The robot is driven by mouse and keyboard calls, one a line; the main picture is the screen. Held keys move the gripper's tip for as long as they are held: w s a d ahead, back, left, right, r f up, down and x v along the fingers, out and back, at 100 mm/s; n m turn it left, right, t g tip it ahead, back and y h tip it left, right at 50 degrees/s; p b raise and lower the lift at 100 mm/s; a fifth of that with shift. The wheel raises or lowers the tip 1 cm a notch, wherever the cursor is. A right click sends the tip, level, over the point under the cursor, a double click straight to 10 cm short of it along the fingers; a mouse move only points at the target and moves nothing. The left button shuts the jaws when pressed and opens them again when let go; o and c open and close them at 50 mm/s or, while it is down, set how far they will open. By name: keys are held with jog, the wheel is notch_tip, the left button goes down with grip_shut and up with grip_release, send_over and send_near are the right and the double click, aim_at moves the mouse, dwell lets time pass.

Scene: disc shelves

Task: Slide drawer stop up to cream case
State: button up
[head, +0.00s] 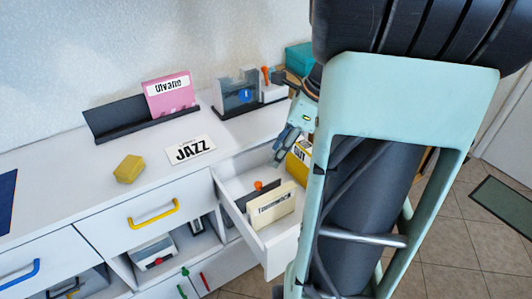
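The open drawer (278,254) holds a cream case (272,212) with a dark label, standing upright near its front. A dark plate with an orange knob (258,185), seemingly the drawer stop, stands just behind the cream case; I cannot tell whether they touch. My gripper (279,158) points down over the back right part of the drawer, behind and above the stop and apart from it. Its fingers look close together, but whether they are open or shut is unclear. My arm hides the drawer's right side.
A yellow piece marked OUT (301,152) is beside my gripper, partly hidden by my arm. On the top are a JAZZ card (190,149), a yellow block (129,168), a pink case (170,96) in a dark rack (113,121), and another rack (236,95) behind the gripper.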

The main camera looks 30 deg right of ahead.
jog(key=shift+r, duration=0.1)
jog(key=c, duration=0.4)
jog(key=n, duration=0.1)
jog(key=n+p, duration=0.1)
jog(key=n, duration=0.1)
jog(key=shift+w+a+f+n+h, duration=0.2)
jog(key=shift+f+n+h, duration=0.1)
jog(key=shift+f+h, duration=0.1)
grip_shut()
jog(key=w+a+f+n+h+p, duration=0.1)
jog(key=w+n+h+p, duration=0.15)
jog(key=n, duration=0.75)
jog(key=w+a+n+h+p, duration=0.1)
jog(key=w+a+n+p, duration=0.15)
jog(key=n, duration=0.75)
jog(key=b, duration=0.3)
send_over(258, 195)
jog(key=w, duration=0.2)
notch_tip(258, 195, down, 10)
jog(key=shift+d+r+t, duration=0.2)
jog(key=shift+d+t, duration=0.1)
jog(key=shift+d, duration=0.15)
